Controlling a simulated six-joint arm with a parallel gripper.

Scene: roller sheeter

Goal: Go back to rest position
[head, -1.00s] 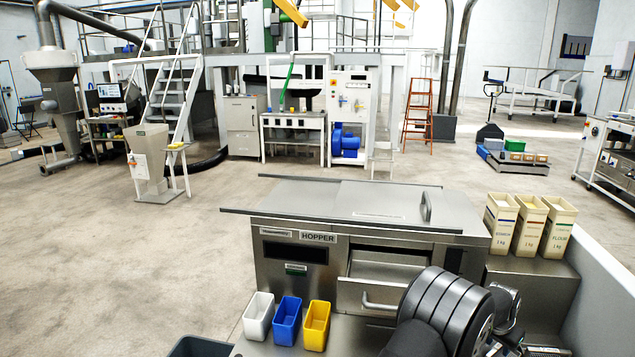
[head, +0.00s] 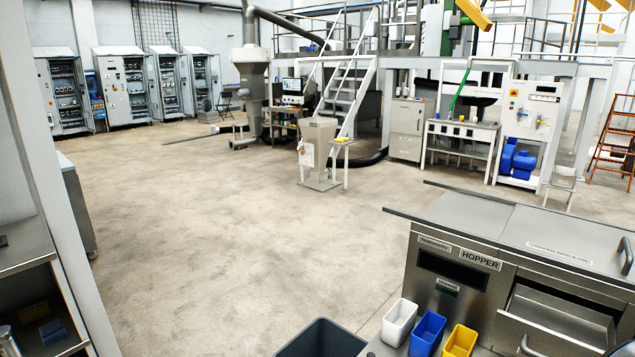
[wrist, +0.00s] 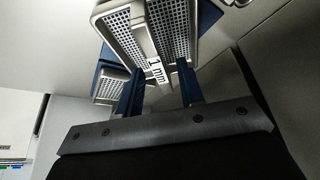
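In the wrist view, my gripper (wrist: 159,72) shows two dark blue fingers standing apart, with a visible gap between them. A metal mesh sieve piece labelled "1 mm" (wrist: 155,68) lies beyond the fingertips, its label bar showing between the fingers. It looks clear of both fingers, but the distance is hard to judge. My gripper and arm do not show in the head view now. The steel hopper cabinet (head: 466,261) stands at the lower right, with its drawer (head: 555,325) pulled open.
White (head: 398,321), blue (head: 428,333) and yellow (head: 460,341) bins stand by the hopper, beside a dark open bin (head: 322,338). A shelf unit (head: 25,262) is at the left edge. The middle floor is clear.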

